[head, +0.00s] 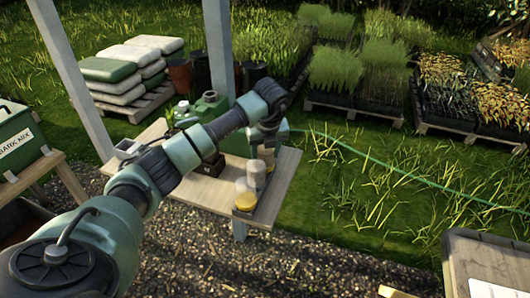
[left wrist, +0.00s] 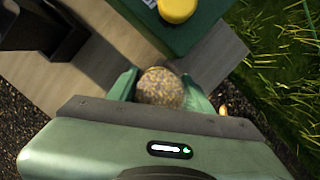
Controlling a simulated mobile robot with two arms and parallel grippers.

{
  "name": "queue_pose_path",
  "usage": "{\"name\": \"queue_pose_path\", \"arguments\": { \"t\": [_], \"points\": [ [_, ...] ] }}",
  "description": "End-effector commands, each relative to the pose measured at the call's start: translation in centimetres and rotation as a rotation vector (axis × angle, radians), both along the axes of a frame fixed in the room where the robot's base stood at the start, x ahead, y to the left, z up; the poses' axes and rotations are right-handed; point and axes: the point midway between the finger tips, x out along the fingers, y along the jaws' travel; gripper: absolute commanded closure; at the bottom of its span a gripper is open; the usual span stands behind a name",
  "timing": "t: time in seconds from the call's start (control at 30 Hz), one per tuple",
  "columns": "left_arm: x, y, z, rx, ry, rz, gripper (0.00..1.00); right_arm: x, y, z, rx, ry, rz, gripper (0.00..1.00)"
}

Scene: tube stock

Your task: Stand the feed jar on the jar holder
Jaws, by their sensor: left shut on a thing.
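My left gripper (head: 267,148) is above the right part of the small wooden table. In the left wrist view, its green fingers (left wrist: 160,92) are closed on the sides of a round, speckled, grain-filled jar, which I take for the feed jar (left wrist: 160,87). I cannot tell for certain whether that base is the jar holder. My right gripper is not in view.
The wooden table (head: 275,192) also bears a dark box (head: 212,166) left of the jars. A green box (left wrist: 195,32) with a yellow round piece (left wrist: 177,9) is beyond the gripper. A post (head: 217,45) stands behind; grass is open to the right.

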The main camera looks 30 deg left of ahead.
Motion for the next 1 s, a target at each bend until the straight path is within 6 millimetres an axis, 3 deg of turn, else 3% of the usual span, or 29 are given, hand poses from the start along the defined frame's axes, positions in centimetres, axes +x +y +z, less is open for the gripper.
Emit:
{"name": "queue_pose_path", "arguments": {
  "t": [0.3, 0.33, 0.4, 0.77, 1.0],
  "points": [
    [0.0, 0.0, -0.4, 0.001, -0.001, 0.0, 0.97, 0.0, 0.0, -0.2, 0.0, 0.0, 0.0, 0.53],
    [0.0, 0.0, -0.3, 0.0, -0.002, 0.001, 0.45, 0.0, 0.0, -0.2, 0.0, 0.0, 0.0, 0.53],
    [0.0, 0.0, -0.3, 0.0, -0.002, 0.001, 0.25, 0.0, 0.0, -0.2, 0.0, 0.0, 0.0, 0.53],
    [0.0, 0.0, -0.2, 0.0, 0.0, 0.0, 0.25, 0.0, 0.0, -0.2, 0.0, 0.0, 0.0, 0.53],
    [-0.5, -0.7, 3.1, 0.0, -0.006, -0.001, 0.25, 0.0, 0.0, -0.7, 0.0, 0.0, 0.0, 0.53]
  ]
}}
